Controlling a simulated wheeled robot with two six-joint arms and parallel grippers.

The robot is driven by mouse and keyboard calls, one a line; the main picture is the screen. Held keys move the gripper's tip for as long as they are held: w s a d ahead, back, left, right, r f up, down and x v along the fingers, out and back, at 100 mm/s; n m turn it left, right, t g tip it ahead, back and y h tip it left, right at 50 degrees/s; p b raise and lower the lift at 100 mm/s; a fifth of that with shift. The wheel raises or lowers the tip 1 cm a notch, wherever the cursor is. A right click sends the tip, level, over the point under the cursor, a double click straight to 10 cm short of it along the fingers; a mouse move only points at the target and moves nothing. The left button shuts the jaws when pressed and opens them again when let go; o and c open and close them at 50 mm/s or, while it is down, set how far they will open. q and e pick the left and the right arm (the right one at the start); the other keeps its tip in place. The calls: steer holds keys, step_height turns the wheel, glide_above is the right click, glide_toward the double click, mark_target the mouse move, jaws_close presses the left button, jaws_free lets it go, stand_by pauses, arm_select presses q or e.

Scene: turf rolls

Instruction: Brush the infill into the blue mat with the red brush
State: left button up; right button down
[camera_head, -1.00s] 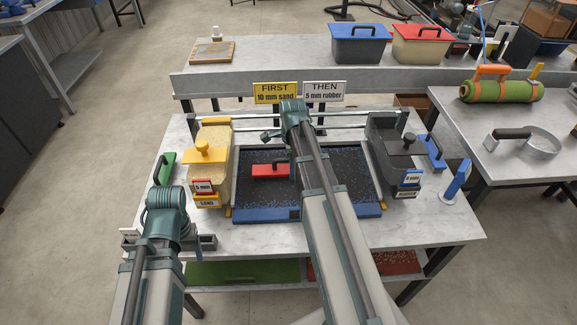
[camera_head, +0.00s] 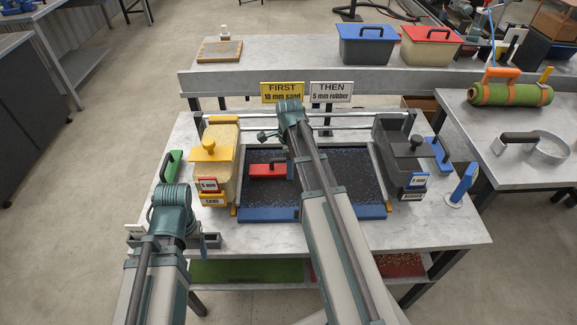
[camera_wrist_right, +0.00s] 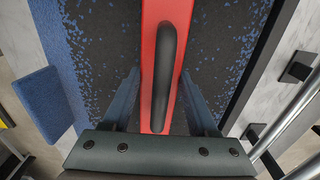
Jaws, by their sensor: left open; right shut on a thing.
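The blue mat (camera_head: 260,215) lies in a frame at the middle of the table, with a bare blue front strip. Dark infill (camera_head: 345,180) covers most of it, with blue specks showing through. The red brush (camera_head: 262,171), with a black handle, sits over the mat's left half. In the right wrist view, the brush's handle (camera_wrist_right: 166,60) stands between the fingers of my right gripper (camera_wrist_right: 160,88), shut on the brush.
A yellow-handled sand box (camera_head: 215,165) stands left of the mat and a dark box (camera_head: 402,160) right of it. A yellow FIRST sign (camera_head: 282,92) and a white THEN sign (camera_head: 331,93) stand behind. A blue upright tool (camera_head: 462,185) stands at the right.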

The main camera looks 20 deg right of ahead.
steer(key=shift+s+d, duration=1.05)
steer(key=shift+d, duration=1.3)
steer(key=shift+s+d, duration=1)
steer(key=shift+d, duration=1.4)
steer(key=shift+s+d, duration=1.05)
steer(key=shift+d, duration=1.3)
steer(key=shift+a, duration=0.1)
steer(key=shift+w+a, duration=0.35)
steer(key=shift+a, duration=0.35)
steer(key=shift+w+a, duration=0.3)
steer(key=shift+a, duration=0.4)
steer(key=shift+s+d, duration=0.35)
steer(key=shift+d, duration=0.4)
steer(key=shift+s+d, duration=0.3)
steer(key=shift+d, duration=0.45)
steer(key=shift+w+a, duration=1.95)
steer(key=shift+w, duration=0.25)
steer(key=shift+w+a, duration=1.95)
steer(key=shift+w, duration=0.3)
steer(key=shift+w+a, duration=1.95)
steer(key=shift+w, duration=0.25)
steer(key=shift+d, duration=0.1)
